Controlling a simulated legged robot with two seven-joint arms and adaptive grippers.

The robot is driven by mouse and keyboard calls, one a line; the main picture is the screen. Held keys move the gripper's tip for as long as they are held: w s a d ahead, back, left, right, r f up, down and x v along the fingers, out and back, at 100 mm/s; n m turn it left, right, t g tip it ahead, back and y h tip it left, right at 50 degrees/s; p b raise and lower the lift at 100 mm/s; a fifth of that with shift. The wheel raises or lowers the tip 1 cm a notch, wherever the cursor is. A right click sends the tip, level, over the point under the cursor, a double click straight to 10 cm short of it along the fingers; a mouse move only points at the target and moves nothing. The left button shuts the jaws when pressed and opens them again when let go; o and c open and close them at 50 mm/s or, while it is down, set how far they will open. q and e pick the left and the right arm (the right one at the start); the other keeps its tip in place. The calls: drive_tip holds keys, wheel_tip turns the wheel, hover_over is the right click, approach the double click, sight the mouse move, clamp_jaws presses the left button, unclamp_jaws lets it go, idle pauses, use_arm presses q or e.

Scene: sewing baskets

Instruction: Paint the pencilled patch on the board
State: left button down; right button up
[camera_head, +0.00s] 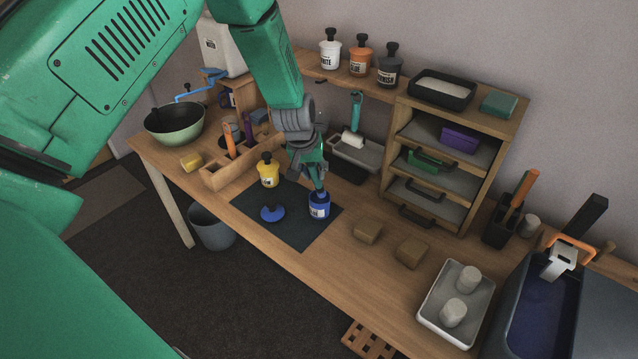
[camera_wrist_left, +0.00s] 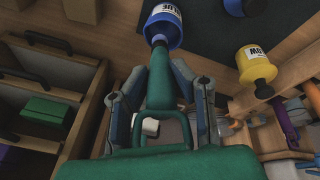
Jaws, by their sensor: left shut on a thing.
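My left gripper (camera_head: 312,165) is shut on a green-handled brush (camera_head: 320,184), which points down at the open blue paint pot (camera_head: 319,207). In the left wrist view the brush (camera_wrist_left: 160,88) sits between the grey fingers of the left gripper (camera_wrist_left: 162,98). Its tip meets the mouth of the blue pot (camera_wrist_left: 167,30); how deep it goes is hidden. The blue lid (camera_head: 272,213) lies on the dark mat (camera_head: 298,236) beside the pot. A yellow pot (camera_head: 269,172) with its lid on stands behind it. I cannot make out a board with a pencilled patch. My right gripper is not in view.
A wooden holder (camera_head: 222,177) with tools stands left of the mat. Two wooden blocks (camera_head: 368,230) lie to its right, before a drawer unit (camera_head: 450,160). A white tray (camera_head: 428,309) and a dark-blue-filled tub (camera_head: 540,310) are at right. The mat's front is clear.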

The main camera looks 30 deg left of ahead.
use_arm(q)
drive_tip(key=shift+a+r+p, duration=0.25)
drive_tip(key=shift+r+p, duration=0.5)
drive_tip(key=shift+r, duration=0.25)
drive_tip(key=shift+a+r+p, duration=0.2)
drive_tip(key=shift+r+p, duration=0.55)
drive_tip(key=shift+r, duration=0.25)
drive_tip(key=shift+d, duration=0.15)
drive_tip(key=shift+d, duration=0.15)
drive_tip(key=shift+a, duration=0.2)
drive_tip(key=shift+d, duration=0.1)
wheel_tip(320, 180, up, 3)
drive_tip(key=shift+f+p, duration=0.2)
drive_tip(key=shift+p, duration=0.75)
drive_tip(key=shift+r, duration=0.75)
